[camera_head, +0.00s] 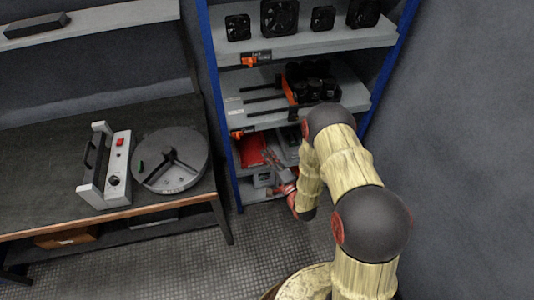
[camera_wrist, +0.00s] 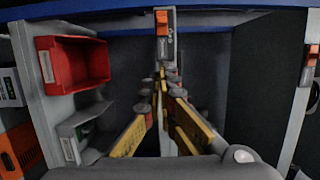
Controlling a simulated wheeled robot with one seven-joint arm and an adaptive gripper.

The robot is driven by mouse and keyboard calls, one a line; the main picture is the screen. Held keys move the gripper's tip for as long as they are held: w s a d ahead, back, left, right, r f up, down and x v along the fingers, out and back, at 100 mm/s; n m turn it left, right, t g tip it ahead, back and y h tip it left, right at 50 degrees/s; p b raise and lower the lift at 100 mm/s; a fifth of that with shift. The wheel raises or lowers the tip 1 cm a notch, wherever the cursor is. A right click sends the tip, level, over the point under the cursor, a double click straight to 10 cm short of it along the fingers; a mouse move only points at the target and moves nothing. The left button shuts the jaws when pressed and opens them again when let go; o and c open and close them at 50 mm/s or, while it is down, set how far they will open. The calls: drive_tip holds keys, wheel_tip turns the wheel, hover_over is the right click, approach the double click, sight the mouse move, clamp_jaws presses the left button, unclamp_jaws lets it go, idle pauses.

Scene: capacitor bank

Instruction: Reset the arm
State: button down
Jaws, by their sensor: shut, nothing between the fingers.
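My arm, cream with dark round joints, stands at the right in the head view and bends down in front of the lower part of a blue-framed shelf rack (camera_head: 228,150). My gripper (camera_wrist: 163,77) shows in the wrist view with its yellow-padded fingers drawn together at the tips and nothing between them. In the head view my gripper (camera_head: 274,172) is small and partly hidden, close to the lower shelves. A red bin (camera_wrist: 75,63) is to the left of the fingers, apart from them.
Black fans (camera_head: 279,17) stand on the upper shelf, dark parts (camera_head: 311,82) below. An orange-and-grey shelf-edge piece (camera_wrist: 164,35) is ahead of my fingers. A workbench (camera_head: 45,165) at left bears a grey device (camera_head: 112,175) and a round plate (camera_head: 190,150). Bare floor lies in front.

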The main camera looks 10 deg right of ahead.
idle(0.3)
drive_tip(key=s+d+f+n+g+h, duration=0.1)
drive_tip(key=s+f+n+g, duration=0.2)
drive_tip(key=f, duration=0.4)
drive_tip(key=s+d+f+n+g+h, duration=0.1)
drive_tip(key=s+f+n+g, duration=0.2)
drive_tip(key=f, duration=0.5)
drive_tip(key=s+d+r+n+g+h, duration=0.2)
drive_tip(key=s+d+n+g, duration=0.15)
drive_tip(key=s+g, duration=0.25)
drive_tip(key=s+a+r+n, duration=0.1)
drive_tip(key=s+r, duration=0.6)
drive_tip(key=r, duration=0.8)
drive_tip(key=s+a+r+n, duration=0.1)
drive_tip(key=s+r, duration=0.6)
drive_tip(key=r, duration=0.9)
drive_tip(key=s+a+r+n, duration=0.1)
drive_tip(key=s+r+n, duration=0.2)
drive_tip(key=s+r, duration=0.4)
wheel_tip(320, 180, up, 9)
drive_tip(key=shift+s+a+n, duration=0.15)
drive_tip(key=shift+s+n, duration=0.1)
drive_tip(key=shift+n, duration=0.1)
